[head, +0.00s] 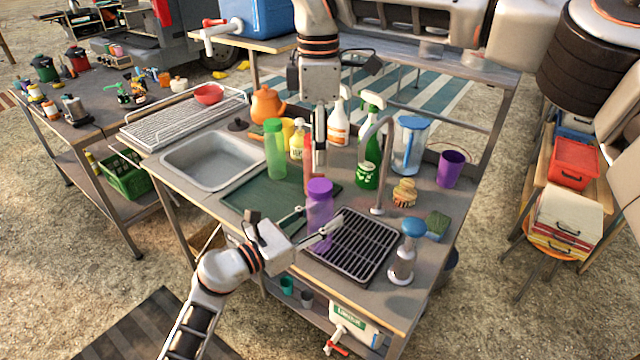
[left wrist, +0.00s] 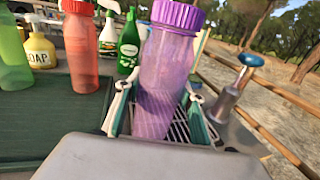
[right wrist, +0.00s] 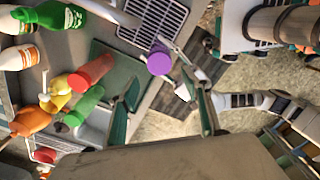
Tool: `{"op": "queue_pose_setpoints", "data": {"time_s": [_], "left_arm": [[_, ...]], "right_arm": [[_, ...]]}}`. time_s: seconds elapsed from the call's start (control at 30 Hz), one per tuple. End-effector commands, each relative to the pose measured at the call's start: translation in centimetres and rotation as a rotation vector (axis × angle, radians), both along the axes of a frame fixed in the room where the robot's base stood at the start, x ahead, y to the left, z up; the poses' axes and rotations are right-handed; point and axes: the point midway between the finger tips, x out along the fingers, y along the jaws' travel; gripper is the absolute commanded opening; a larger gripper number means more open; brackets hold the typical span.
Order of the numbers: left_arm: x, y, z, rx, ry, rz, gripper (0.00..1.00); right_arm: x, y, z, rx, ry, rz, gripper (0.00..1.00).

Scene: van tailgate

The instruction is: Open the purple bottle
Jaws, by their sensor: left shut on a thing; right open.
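The purple bottle (head: 319,212) is translucent with a purple ribbed cap (head: 320,187) on top. It stands roughly upright at the left edge of the black rack; I cannot tell whether its base touches the counter. My left gripper (head: 318,228) is shut on the bottle's body, with one finger on each side, also clear in the left wrist view (left wrist: 160,105). My right gripper (head: 320,150) is open and empty, pointing down above and behind the bottle. In the right wrist view the cap (right wrist: 160,62) lies just beyond and between its open fingers (right wrist: 166,88).
A red bottle (left wrist: 82,50) and a green bottle (head: 275,150) stand behind on the dark green board (head: 250,205). A green spray bottle (head: 369,150), faucet (head: 378,180), black rack (head: 355,243) and blue-topped dispenser (head: 402,262) are close by. The sink (head: 213,160) is left.

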Motion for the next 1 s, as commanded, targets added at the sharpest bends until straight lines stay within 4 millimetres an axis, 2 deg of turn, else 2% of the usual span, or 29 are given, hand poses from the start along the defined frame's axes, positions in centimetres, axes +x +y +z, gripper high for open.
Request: {"op": "queue_pose_setpoints", "data": {"time_s": [0.2, 0.37, 0.8, 1.0], "left_arm": [[0.0, 0.0, 0.0, 0.0, 0.0, 0.0, 0.0], [0.0, 0.0, 0.0, 0.0, 0.0, 0.0, 0.0], [0.0, 0.0, 0.0, 0.0, 0.0, 0.0, 0.0], [0.0, 0.0, 0.0, 0.0, 0.0, 0.0, 0.0]], "right_arm": [[0.1, 0.0, -0.1, 0.004, 0.002, -0.214, 0.48], [0.1, -0.2, -0.5, 0.004, 0.001, -0.287, 0.48], [0.1, -0.2, -6.3, 0.004, 0.001, -0.29, 0.48], [0.2, -0.2, -7.7, 0.004, -0.001, -0.29, 0.48]]}}
